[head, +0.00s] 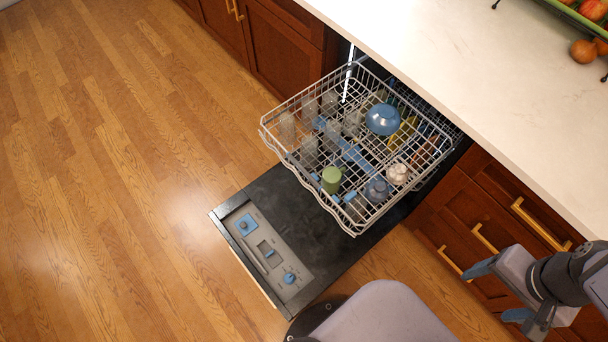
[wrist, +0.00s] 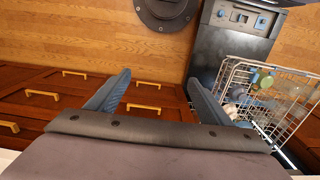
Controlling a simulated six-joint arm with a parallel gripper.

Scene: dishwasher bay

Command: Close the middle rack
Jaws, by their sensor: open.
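The middle rack (head: 262,131) is a light wire rack pulled out of the dishwasher, above the lowered door (head: 276,200). It holds several clear glasses, a blue bowl (head: 382,119), a green cup (head: 331,179) and a blue cup (head: 377,189). My gripper (head: 500,291) is at the lower right of the head view, in front of the drawers and apart from the rack. In the wrist view its two blue fingers are spread and empty, and the rack (wrist: 228,72) shows at the right, beyond the right finger.
A white counter (head: 470,70) runs above the dishwasher, with fruit (head: 584,51) at its far right. Wooden drawers with gold handles (head: 484,238) stand right of the dishwasher. The wood floor (head: 120,180) to the left is clear.

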